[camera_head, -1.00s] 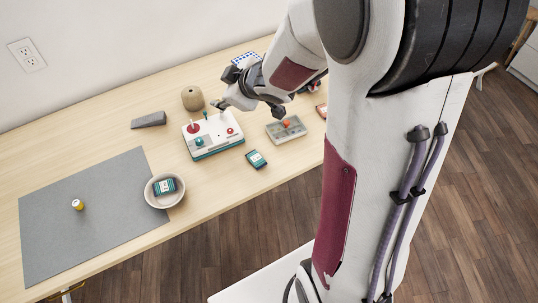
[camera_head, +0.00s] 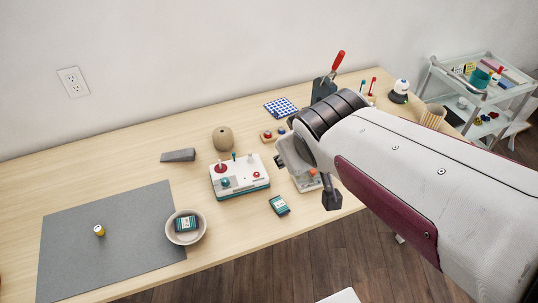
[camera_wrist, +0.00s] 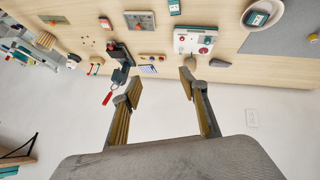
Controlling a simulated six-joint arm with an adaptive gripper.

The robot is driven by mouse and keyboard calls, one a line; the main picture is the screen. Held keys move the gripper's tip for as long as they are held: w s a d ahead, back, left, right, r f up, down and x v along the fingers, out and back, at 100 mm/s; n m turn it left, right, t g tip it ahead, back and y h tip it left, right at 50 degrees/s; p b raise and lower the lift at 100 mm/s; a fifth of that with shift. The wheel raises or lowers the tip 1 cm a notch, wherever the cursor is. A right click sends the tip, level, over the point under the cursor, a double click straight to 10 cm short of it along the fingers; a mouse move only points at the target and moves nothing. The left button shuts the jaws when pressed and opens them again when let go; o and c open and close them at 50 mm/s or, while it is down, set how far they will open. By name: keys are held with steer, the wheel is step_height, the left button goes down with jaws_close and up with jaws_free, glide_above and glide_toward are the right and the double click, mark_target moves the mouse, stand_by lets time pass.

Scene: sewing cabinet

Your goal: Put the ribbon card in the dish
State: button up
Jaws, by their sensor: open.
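The round pale dish (camera_head: 170,234) stands at the mat's right edge. A teal card (camera_head: 186,224) with a pale label lies in it. A similar teal card (camera_head: 279,205) lies on the bare table to the right. I cannot tell which is the ribbon card. In the wrist view, upside down, the dish (camera_wrist: 279,25) with its card (camera_wrist: 258,18) is at top right, and the loose teal card (camera_wrist: 174,7) is at the top edge. My gripper (camera_wrist: 160,86) is open and empty, its fingers pointing across the table's back edge. In the head view my arm hides much of it.
A white-and-teal device (camera_head: 240,182) stands right of the dish, with a tan round object (camera_head: 223,139) and a grey wedge (camera_head: 178,155) behind. The grey mat (camera_head: 110,245) is mostly clear. A red-handled tool (camera_head: 338,62) stands at the back.

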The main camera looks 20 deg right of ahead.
steer(key=s+a+g+y, duration=0.1)
steer(key=s+a, duration=0.2)
steer(key=s, duration=0.3)
steer(key=s+a+m+y, duration=0.1)
steer(key=s+a, duration=0.2)
steer(key=s, duration=0.2)
steer(key=shift+s+a+g, duration=0.25)
steer(key=shift+s+g, duration=0.15)
steer(key=shift+f, duration=0.1)
stand_by(1.1)
steer(key=c, duration=0.3)
steer(key=shift+c, duration=0.2)
